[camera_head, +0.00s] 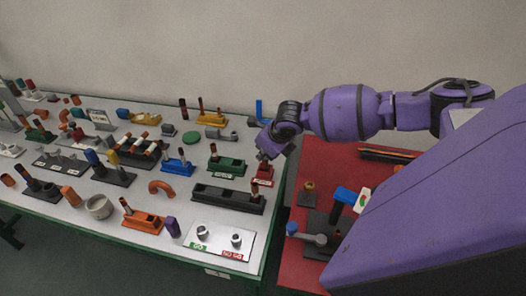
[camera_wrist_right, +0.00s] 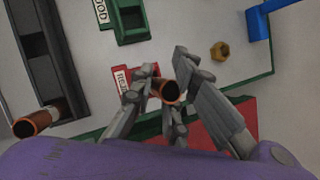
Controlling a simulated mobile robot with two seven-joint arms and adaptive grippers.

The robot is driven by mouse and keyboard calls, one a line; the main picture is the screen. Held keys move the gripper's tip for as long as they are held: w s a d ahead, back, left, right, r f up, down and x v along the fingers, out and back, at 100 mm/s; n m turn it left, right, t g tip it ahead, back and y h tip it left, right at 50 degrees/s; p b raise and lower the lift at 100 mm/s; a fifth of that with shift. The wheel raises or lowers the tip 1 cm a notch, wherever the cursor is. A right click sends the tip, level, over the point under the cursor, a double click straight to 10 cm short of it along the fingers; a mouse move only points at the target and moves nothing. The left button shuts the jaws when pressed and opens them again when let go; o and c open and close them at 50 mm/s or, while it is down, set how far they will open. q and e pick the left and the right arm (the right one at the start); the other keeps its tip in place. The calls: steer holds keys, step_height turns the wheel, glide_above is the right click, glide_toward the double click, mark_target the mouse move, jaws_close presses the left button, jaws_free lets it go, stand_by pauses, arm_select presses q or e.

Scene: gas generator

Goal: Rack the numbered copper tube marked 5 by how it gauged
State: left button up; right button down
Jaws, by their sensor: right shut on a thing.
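My right gripper (camera_head: 264,154) is over the small red block (camera_head: 263,174) at the table's right edge. In the right wrist view the gripper (camera_wrist_right: 165,88) is shut on a copper tube (camera_wrist_right: 169,91), seen nearly end-on. A red and white label (camera_wrist_right: 122,80), partly covered by a finger, lies beside it. I cannot tell whether the tube is inside the red block or just above it. No number is readable on it. The green block (camera_head: 228,167) labelled GOOD stands to the left with an upright tube. My left gripper is out of view.
A long dark rack (camera_head: 225,199) stands in front of the green block, with a tube at its right end. The white gauge plate (camera_head: 215,251) has two grey posts. A brass nut (camera_wrist_right: 219,51) and a blue stand (camera_wrist_right: 257,22) are near. The left of the table is crowded.

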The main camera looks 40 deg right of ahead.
steer(key=shift+f, duration=0.65)
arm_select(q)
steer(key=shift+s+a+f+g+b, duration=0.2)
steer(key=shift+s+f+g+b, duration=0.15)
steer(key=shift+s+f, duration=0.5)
arm_select(e)
steer(key=shift+f, duration=0.4)
steer(key=shift+f, duration=0.2)
steer(key=c, duration=1.6)
jaws_free()
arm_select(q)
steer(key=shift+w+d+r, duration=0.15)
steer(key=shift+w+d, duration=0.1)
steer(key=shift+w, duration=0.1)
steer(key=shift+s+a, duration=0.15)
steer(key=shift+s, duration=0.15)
arm_select(e)
steer(key=v, duration=1.2)
